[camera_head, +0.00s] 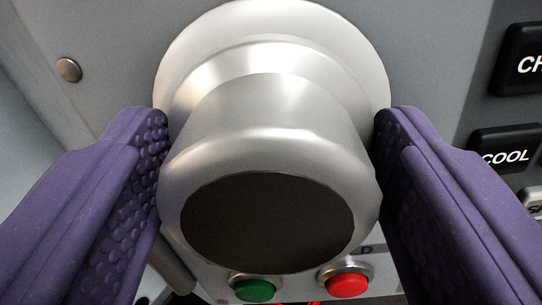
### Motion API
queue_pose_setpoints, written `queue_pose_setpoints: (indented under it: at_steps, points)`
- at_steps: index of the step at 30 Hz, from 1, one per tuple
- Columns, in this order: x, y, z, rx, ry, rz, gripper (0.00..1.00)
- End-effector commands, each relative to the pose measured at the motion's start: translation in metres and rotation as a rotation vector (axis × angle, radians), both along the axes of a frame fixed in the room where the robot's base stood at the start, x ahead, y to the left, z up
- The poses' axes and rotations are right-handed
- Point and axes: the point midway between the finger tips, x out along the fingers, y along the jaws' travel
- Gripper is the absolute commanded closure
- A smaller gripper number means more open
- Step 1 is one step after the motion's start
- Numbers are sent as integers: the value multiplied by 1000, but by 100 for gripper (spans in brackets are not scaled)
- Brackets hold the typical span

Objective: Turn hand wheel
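The hand wheel (265,130) is a smooth silver knob with a stepped, wider round base and a dark front face. It fills the middle of the view and sticks out from a grey panel towards me. My gripper (272,115) has its two purple fingers on either side of the knob, one left and one right, with the tips near the wide base. The left finger's studded pad shows beside the knob. The knob's edges hide where the pads would meet its sides, so I cannot tell whether the fingers press on it.
A green button (253,289) and a red button (347,284) sit below the knob. Black keys, one marked COOL (504,148), line the panel on the right. A round metal stud (69,70) is at the upper left.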

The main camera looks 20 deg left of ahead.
Motion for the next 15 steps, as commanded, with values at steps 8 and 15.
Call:
queue_pose_setpoints:
  at_steps: [8,15]
  points:
    - [0,1,0,-29,-5,1,59]
    - [0,1,-1,-150,-26,0,59]
